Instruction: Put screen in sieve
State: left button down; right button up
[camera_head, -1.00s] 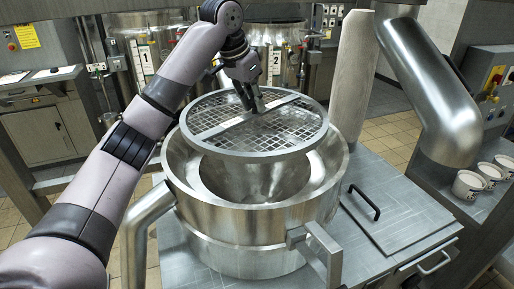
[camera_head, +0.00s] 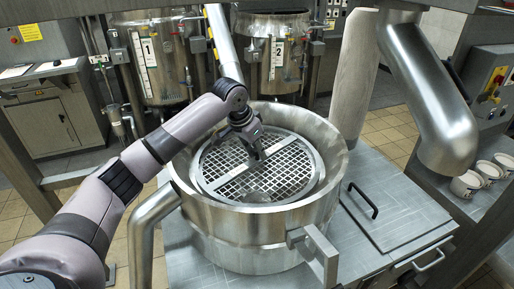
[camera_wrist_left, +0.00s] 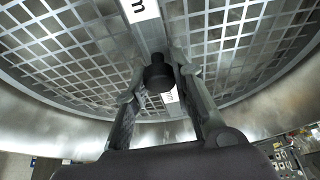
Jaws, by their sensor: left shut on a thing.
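The screen (camera_head: 284,172) is a round metal grid with a flat bar across its middle. It sits inside the sieve (camera_head: 326,205), a wide steel drum, below its rim and roughly level. My left gripper (camera_head: 257,155) reaches in over the rim and is shut on a small dark knob (camera_wrist_left: 159,74) on the screen's bar. The screen's grid also fills the left wrist view (camera_wrist_left: 75,50). Whether the screen rests on a seat inside the drum is hidden. My right gripper is not in view.
A steel table with a handled lid (camera_head: 400,205) lies right of the sieve. A thick curved pipe (camera_head: 440,110) hangs at the right, near several white cups (camera_head: 468,183). Mixers numbered 1 (camera_head: 158,60) and 2 (camera_head: 270,55) stand behind.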

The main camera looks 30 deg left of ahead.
pick_arm(q)
jog(key=shift+r, duration=0.1)
jog(key=c, duration=1.4)
grip_release()
jog(key=shift+s, duration=0.1)
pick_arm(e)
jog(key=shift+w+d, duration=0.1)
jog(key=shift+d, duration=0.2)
pick_arm(q)
jog(key=shift+o, duration=0.2)
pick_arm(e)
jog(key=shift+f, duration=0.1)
pick_arm(q)
jog(key=shift+s+r+b, duration=0.1)
jog(key=shift+r+b, duration=0.2)
jog(key=shift+b, duration=0.05)
jog(key=b+v, duration=0.4)
jog(key=v, duration=0.7)
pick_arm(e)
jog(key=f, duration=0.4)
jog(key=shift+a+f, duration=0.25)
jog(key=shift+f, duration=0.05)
